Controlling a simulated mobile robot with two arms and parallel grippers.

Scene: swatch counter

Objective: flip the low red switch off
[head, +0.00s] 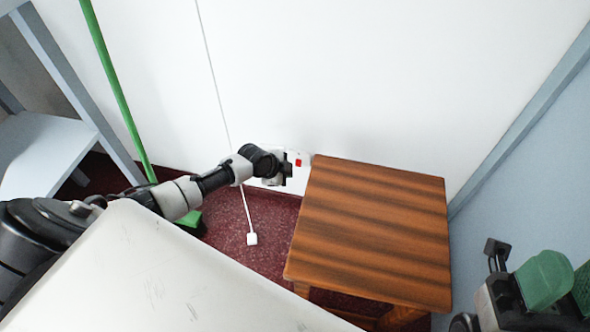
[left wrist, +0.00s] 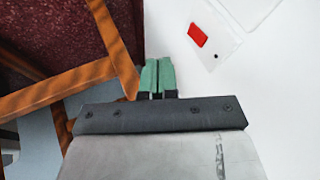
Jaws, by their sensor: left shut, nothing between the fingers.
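The red switch (head: 299,163) sits on a white plate low on the white wall, just left of the wooden table. In the left wrist view the red switch (left wrist: 198,36) shows up and to the right of my fingertips, on its plate (left wrist: 214,32). My left gripper (head: 286,174) is close to the plate, slightly left of and below the switch in the head view. Its green fingertips (left wrist: 158,76) are together and empty, apart from the switch in the picture. My right gripper (head: 563,284) shows partly at the lower right edge, with green finger parts; its opening is unclear.
A striped wooden table (head: 375,220) stands right of the switch; its frame is close to my left fingers in the wrist view. A white cord with a plug (head: 252,239) hangs left. A green pole (head: 118,90) and a grey shelf (head: 45,150) stand further left.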

